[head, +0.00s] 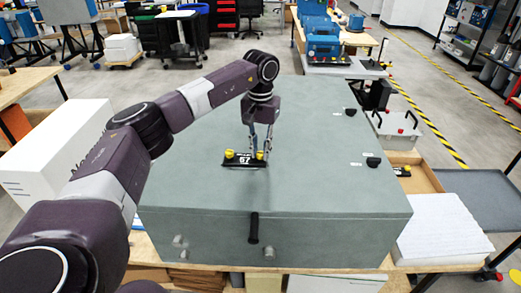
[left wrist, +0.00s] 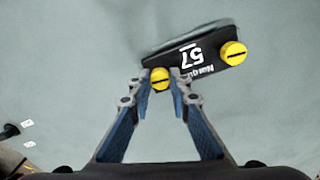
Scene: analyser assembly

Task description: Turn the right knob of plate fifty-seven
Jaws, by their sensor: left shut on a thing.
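Plate fifty-seven (head: 243,162) is a small black plate with white lettering on top of a large grey box (head: 190,185). It also shows in the left wrist view (left wrist: 190,52), where its lettering looks upside down. It has two yellow knobs. My left gripper (head: 261,151) points down and is shut on the knob at the right end in the head view. In the left wrist view this knob (left wrist: 160,78) sits between the fingertips. The other knob (head: 229,153) is free and shows at the right in the left wrist view (left wrist: 233,52). My right gripper is out of view.
The box has a black handle (head: 254,228) on its front and black knobs (head: 373,162) with small labels on its right side. A white block (head: 440,230) stands to the right. The box top around the plate is clear.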

